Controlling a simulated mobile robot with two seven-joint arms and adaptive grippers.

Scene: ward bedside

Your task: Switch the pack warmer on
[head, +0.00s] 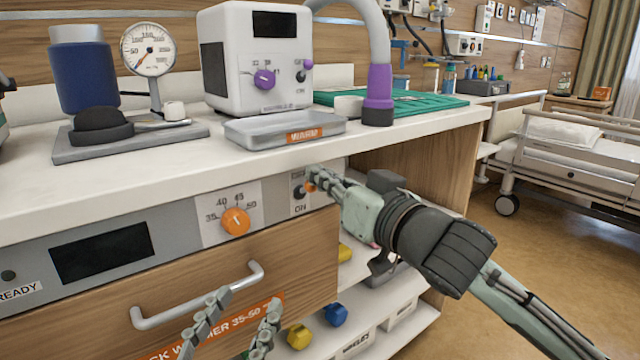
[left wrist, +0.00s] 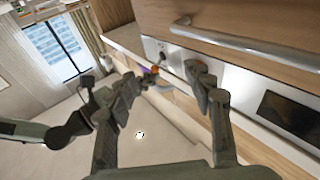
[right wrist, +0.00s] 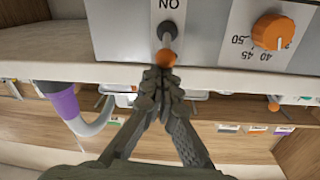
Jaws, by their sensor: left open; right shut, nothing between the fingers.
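The pack warmer's grey panel (head: 175,232) sits under the counter, above a wooden drawer (head: 200,285). Its display (head: 103,252) and the lamp by READY (head: 8,275) are dark. Its orange knob (head: 235,221) shows beside a scale. The toggle switch with an orange tip (right wrist: 166,58) points away from the ON label in the right wrist view. My right gripper (head: 317,180) is shut and empty, fingertips at the switch tip; I cannot tell whether they touch. In the right wrist view the fingertips (right wrist: 160,76) are just below it. My left gripper (head: 238,318) is open and empty before the drawer.
The drawer handle (head: 200,296) juts out near my left gripper. Above, the counter (head: 150,180) holds a gauge stand (head: 150,60), a white device (head: 255,60) and a metal tray (head: 285,130). Open shelves lie right of the drawer. The floor toward the bed (head: 570,150) is clear.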

